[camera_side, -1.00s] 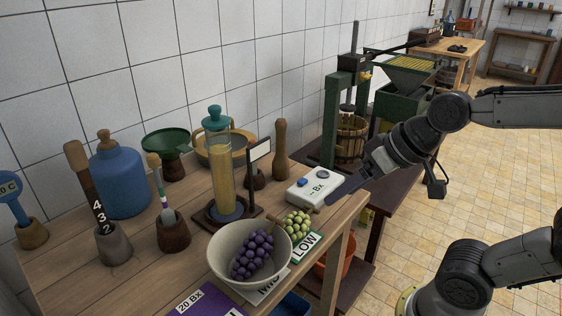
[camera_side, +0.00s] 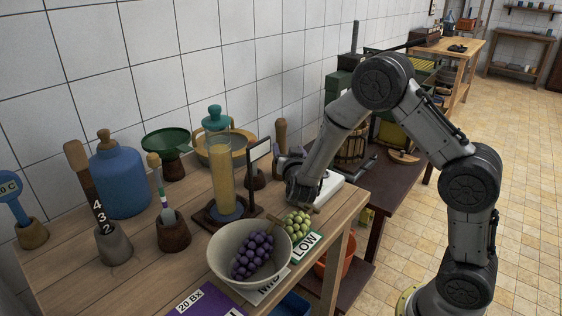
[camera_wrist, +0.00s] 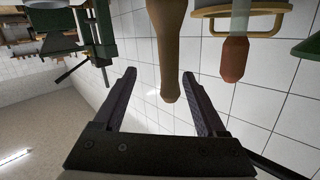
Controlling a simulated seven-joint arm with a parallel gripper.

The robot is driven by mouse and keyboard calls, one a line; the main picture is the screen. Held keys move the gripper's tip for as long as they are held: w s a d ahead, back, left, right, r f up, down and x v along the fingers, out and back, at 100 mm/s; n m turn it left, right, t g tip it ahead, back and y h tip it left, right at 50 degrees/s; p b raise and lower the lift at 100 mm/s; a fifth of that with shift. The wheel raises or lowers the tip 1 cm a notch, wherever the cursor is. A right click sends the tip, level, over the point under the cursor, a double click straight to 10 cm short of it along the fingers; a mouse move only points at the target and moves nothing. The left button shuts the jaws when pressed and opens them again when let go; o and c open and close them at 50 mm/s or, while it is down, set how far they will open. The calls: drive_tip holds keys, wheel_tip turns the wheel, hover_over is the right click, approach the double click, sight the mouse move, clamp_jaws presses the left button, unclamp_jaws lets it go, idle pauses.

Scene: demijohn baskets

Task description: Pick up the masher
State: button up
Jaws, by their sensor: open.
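The masher (camera_side: 281,130) is a brown wooden club standing upright at the back right of the table, in the side view. Its lower part is hidden behind my gripper (camera_side: 284,165). In the wrist view the masher (camera_wrist: 168,50) comes down from the top edge, and its rounded end lies between the two dark fingers of my open gripper (camera_wrist: 160,74). The fingers are spread with gaps on both sides of it, and they do not appear to grip it.
A white meter (camera_side: 328,188) is partly covered by my arm. A black-framed stand (camera_side: 259,152) and a glass cylinder (camera_side: 222,180) stand left of my gripper. A bowl of purple grapes (camera_side: 224,272) and green grapes (camera_side: 297,224) are in front. A green press (camera_side: 335,88) stands behind.

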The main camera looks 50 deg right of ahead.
sight(281, 139)
drive_tip(key=shift+w+a+r+n+t+h, duration=0.15)
drive_tip(key=shift+w+a+n+t+h, duration=0.35)
drive_tip(key=shift+n, duration=0.2)
drive_tip(key=x, duration=0.7)
drive_tip(key=shift+w+d, duration=0.15)
clamp_jaws()
idle(0.9)
